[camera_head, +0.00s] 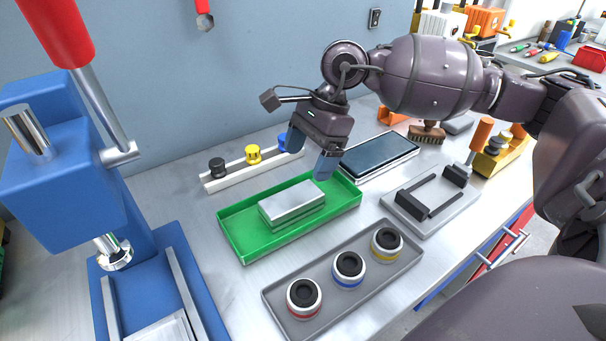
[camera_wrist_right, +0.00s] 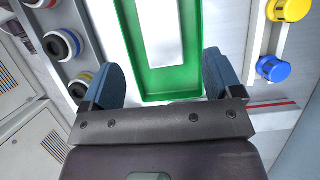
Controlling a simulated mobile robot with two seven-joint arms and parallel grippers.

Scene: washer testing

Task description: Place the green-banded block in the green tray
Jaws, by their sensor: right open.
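The green-banded block (camera_head: 291,201), silver with a green stripe around its side, lies flat inside the green tray (camera_head: 244,250). In the right wrist view, the block's silver top (camera_wrist_right: 160,35) shows inside the green tray (camera_wrist_right: 172,88). My right gripper (camera_head: 310,155) is above the tray's far right end, apart from the block. Its two blue fingers are spread with nothing between them, as the right wrist view (camera_wrist_right: 168,85) also shows. My left gripper is not in view.
A grey tray (camera_head: 411,262) with three banded round parts lies in front of the green tray. A white rail (camera_head: 222,183) with coloured knobs stands behind it. A blue press (camera_head: 60,190) stands at left. A dark flat panel (camera_head: 378,155) and a grey fixture (camera_head: 418,220) are at right.

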